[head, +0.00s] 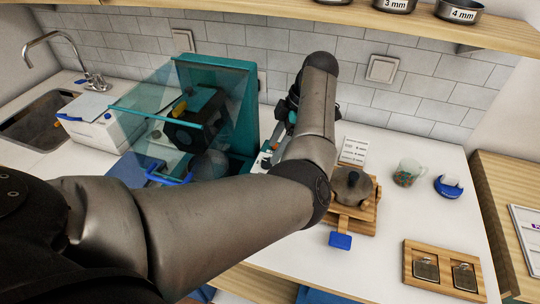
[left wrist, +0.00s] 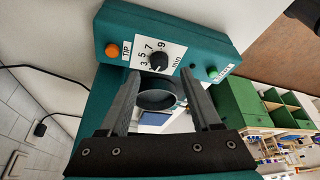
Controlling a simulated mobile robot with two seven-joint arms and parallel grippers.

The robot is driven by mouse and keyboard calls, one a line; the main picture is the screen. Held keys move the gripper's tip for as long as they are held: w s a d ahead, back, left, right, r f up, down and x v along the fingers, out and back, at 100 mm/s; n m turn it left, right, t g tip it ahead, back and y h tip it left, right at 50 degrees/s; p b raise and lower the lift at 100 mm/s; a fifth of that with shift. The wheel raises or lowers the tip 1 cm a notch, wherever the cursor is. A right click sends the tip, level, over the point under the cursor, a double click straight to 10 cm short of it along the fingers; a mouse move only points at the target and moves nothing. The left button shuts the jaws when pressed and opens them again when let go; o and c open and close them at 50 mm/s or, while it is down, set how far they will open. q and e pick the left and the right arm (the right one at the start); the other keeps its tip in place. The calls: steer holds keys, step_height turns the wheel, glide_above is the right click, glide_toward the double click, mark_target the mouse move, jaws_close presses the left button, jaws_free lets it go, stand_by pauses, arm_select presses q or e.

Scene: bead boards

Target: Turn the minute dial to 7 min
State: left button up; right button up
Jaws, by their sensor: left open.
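The minute dial (left wrist: 159,61) is a black round knob on a teal control panel (left wrist: 190,38) in the left wrist view. Numbers 3, 5, 7 and 9 and the word "min" surround it. I cannot tell which number it points to. An orange button (left wrist: 112,50) labelled TIP sits left of the dial and a green button (left wrist: 211,72) sits right of it. My left gripper (left wrist: 168,86) is open and empty, its two fingers apart just below the dial and not around it. In the head view my left arm hides most of the gripper and panel.
A teal machine with a clear cover (head: 240,105) stands left of my arm. A wooden stand (head: 355,217) with a pot, a glass mug (head: 407,172), a blue dispenser (head: 448,186) and a wooden tray (head: 412,270) lie to the right. A shelf (head: 330,14) runs above.

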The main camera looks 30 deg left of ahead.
mark_target(267, 161)
arm_select(q)
steer(key=shift+x, duration=2.05)
steer(key=shift+c, duration=0.2)
jaws_close()
